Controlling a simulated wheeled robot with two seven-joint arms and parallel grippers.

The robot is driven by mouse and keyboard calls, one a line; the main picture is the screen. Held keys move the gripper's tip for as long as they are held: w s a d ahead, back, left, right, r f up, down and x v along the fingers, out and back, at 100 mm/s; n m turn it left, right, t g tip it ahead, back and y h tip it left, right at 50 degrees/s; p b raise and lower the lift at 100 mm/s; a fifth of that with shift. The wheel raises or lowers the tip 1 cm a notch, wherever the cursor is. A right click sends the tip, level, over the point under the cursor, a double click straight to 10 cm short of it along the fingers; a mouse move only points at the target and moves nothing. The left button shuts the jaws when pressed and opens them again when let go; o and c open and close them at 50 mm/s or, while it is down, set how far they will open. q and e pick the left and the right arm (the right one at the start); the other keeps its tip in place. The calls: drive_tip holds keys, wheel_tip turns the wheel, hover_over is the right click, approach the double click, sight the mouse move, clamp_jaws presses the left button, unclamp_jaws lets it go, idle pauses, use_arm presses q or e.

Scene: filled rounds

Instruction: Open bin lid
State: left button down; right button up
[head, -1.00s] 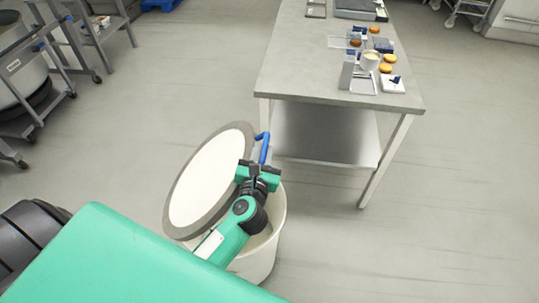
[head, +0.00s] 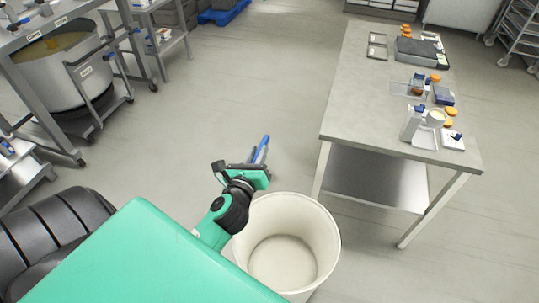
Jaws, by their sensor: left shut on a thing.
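The white round bin (head: 325,235) stands on the floor at the lower middle, its top uncovered and its inside looking empty. My left gripper (head: 257,172) is just beyond the bin's upper left rim, shut on a blue handle (head: 262,150) like the one beside the lid earlier. The handle points up and away from the gripper. The lid's pale disc does not show now, and I cannot tell where it is. My right gripper is not in view.
A steel table (head: 365,110) with small tools and orange-topped items stands right of the bin. A large pot (head: 60,70) and steel racks are at the left. A black ribbed object (head: 60,235) is at the lower left. Floor between pot and table is clear.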

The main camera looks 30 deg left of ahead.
use_arm(q)
drive_tip(key=shift+s+a+r+n, duration=0.1)
drive_tip(key=shift+s+a+n, duration=0.05)
drive_tip(key=shift+a, duration=0.35)
drive_tip(key=shift+s+a+r+n, duration=0.1)
drive_tip(key=shift+s+a+n, duration=0.05)
drive_tip(key=shift+a, duration=0.35)
drive_tip(key=c, duration=1.4)
unclamp_jaws()
drive_tip(key=shift+o, duration=0.2)
